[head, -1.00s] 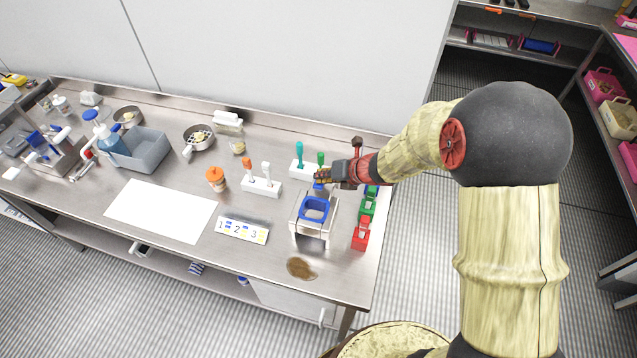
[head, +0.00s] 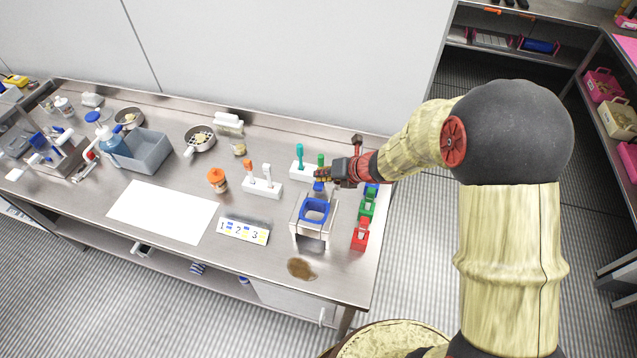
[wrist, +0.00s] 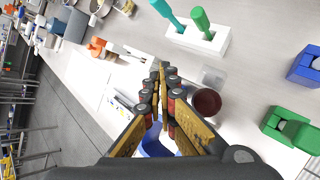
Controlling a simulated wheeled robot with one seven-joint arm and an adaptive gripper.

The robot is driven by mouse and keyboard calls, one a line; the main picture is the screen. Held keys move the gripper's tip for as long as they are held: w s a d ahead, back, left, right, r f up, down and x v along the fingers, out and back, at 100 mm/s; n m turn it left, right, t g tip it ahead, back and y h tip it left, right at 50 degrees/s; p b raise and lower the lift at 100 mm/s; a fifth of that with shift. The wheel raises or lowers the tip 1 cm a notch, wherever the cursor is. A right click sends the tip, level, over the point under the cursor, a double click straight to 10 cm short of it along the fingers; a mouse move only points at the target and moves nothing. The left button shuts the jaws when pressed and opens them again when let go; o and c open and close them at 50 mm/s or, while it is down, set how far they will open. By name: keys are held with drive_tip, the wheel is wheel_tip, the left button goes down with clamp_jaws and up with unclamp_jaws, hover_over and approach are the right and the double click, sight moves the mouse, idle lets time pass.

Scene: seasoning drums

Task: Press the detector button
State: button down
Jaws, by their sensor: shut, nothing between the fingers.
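The detector (head: 299,218) looks like a white and grey stand with a blue square ring (head: 314,210) on its front, near the right end of the steel bench. A small blue part (head: 318,187) shows at its back, just under my fingertips; I cannot tell whether it is the button. My gripper (head: 318,175) is shut and empty, reaching in from the right above the back of the detector. In the wrist view my gripper (wrist: 160,70) has its fingers together, and they hide much of the blue ring (wrist: 152,146). Contact with the detector cannot be made out.
A white rack (head: 302,170) with teal and green tools stands behind the detector. Green (head: 367,207) and red (head: 360,236) blocks stand close on its right. A numbered card (head: 242,230) lies to the left, and a brown patch (head: 301,268) in front.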

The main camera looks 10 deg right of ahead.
wheel_tip(320, 180, up, 5)
drive_tip(key=p, duration=0.4)
drive_tip(key=shift+r+p, duration=0.1)
drive_tip(key=shift+p, duration=0.25)
idle(0.7)
